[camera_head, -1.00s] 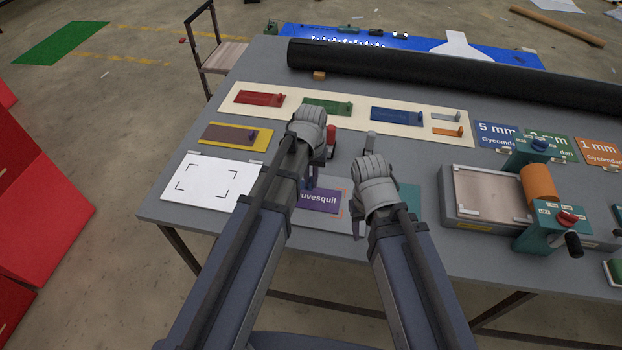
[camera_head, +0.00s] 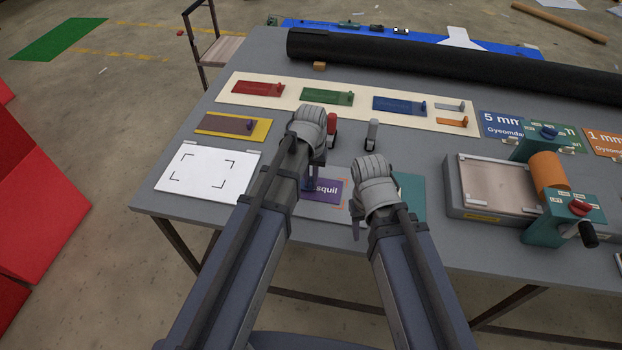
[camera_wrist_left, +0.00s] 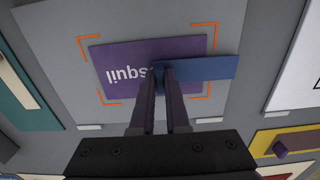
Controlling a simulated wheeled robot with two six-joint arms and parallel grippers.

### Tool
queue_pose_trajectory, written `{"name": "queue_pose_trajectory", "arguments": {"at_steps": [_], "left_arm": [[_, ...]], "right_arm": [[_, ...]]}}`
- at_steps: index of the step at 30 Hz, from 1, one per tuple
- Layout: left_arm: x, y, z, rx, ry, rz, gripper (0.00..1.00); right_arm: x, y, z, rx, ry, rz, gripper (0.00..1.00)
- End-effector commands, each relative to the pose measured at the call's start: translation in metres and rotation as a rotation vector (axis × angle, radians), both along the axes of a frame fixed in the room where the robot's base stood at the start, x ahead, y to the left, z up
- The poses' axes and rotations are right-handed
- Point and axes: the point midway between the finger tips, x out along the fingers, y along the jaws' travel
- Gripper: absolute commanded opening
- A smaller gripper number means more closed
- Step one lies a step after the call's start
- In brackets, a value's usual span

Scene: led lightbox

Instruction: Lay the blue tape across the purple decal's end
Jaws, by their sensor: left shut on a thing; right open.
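The purple decal (camera_head: 328,191) lies on a grey board inside orange corner marks. The left wrist view shows the decal (camera_wrist_left: 130,62) with its lettering upside down and partly covered. My left gripper (camera_wrist_left: 163,72) is shut on a strip of blue tape (camera_wrist_left: 210,68). The tape overlaps the decal's right part in that view and sticks out past its end. Whether it touches the decal cannot be told. In the head view my left gripper (camera_head: 310,184) hides the decal's left part. My right gripper (camera_head: 357,229) is apart from the decal, at the board's right, and empty.
A white sheet with corner marks (camera_head: 207,172) lies left of the board, and a teal plate (camera_head: 411,192) lies right. Red-topped (camera_head: 332,130) and grey (camera_head: 371,134) tools stand behind. A roller press (camera_head: 500,184) stands at the right, and a black roll (camera_head: 440,70) behind.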

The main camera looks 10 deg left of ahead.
Motion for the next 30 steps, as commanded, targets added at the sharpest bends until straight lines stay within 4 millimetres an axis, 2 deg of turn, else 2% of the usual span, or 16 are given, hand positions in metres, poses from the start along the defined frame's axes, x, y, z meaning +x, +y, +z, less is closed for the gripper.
{"name": "queue_pose_trajectory", "arguments": {"at_steps": [21, 22, 30], "left_arm": [[0.0000, -0.0001, -0.0060, 0.000, 0.000, 0.000, 0.00], [0.0000, 0.0000, -0.0058, 0.000, 0.000, 0.000, 0.14], [0.0000, 0.0000, -0.0051, 0.000, 0.000, 0.000, 0.45]], "right_arm": [[-0.0001, 0.0000, -0.0059, 0.000, 0.000, 0.000, 0.50], [0.0000, -0.0001, -0.0057, 0.000, 0.000, 0.000, 0.50], [0.0000, 0.0000, -0.0051, 0.000, 0.000, 0.000, 0.50]]}}
